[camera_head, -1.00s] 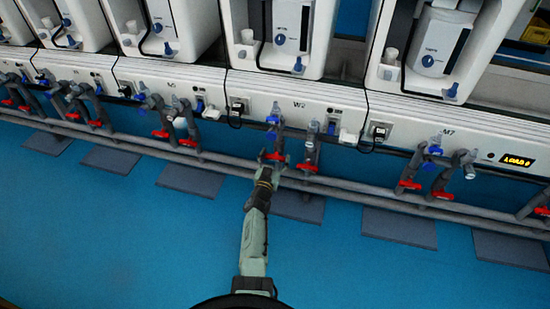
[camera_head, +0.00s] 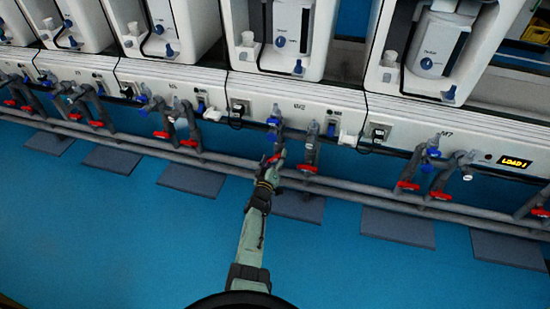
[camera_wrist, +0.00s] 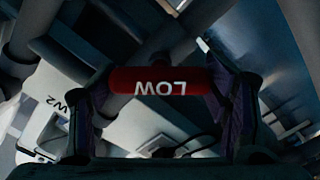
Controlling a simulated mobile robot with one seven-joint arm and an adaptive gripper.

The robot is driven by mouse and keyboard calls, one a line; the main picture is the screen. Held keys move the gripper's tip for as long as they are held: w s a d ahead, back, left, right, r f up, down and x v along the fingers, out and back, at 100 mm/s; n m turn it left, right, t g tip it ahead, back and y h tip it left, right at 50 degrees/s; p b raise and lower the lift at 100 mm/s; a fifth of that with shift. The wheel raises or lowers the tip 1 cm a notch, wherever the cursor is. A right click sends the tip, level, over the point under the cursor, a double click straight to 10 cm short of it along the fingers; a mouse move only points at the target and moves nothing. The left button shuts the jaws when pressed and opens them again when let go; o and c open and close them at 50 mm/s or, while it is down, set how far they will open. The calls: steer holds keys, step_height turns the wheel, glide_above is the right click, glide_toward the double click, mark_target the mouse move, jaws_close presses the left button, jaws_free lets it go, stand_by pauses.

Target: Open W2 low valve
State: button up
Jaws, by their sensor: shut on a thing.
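The W2 low valve's red handle (camera_wrist: 160,81), marked LOW, lies crosswise between my gripper's two fingers in the wrist view. My gripper (camera_wrist: 165,92) is shut on it, one finger at each end. In the head view, my gripper (camera_head: 270,172) is at the left of the two pipes below the W2 label (camera_head: 299,106). Only a small red part of the handle (camera_head: 275,158) shows there; my gripper hides the rest. The W2 label (camera_wrist: 64,106) also shows at left in the wrist view.
A second red-handled valve (camera_head: 307,168) stands close to the right of my gripper. Long grey pipes (camera_head: 350,191) run along the front of the line. A blue handle (camera_head: 273,121) is above on the same pipe. The blue floor (camera_head: 130,240) in front is clear.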

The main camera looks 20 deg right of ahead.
steer(key=n, duration=0.4)
steer(key=shift+n, duration=0.4)
steer(key=shift+f+n, duration=0.15)
steer(key=shift+n, duration=2.05)
steer(key=o, duration=1.2)
steer(key=shift+c, duration=0.2)
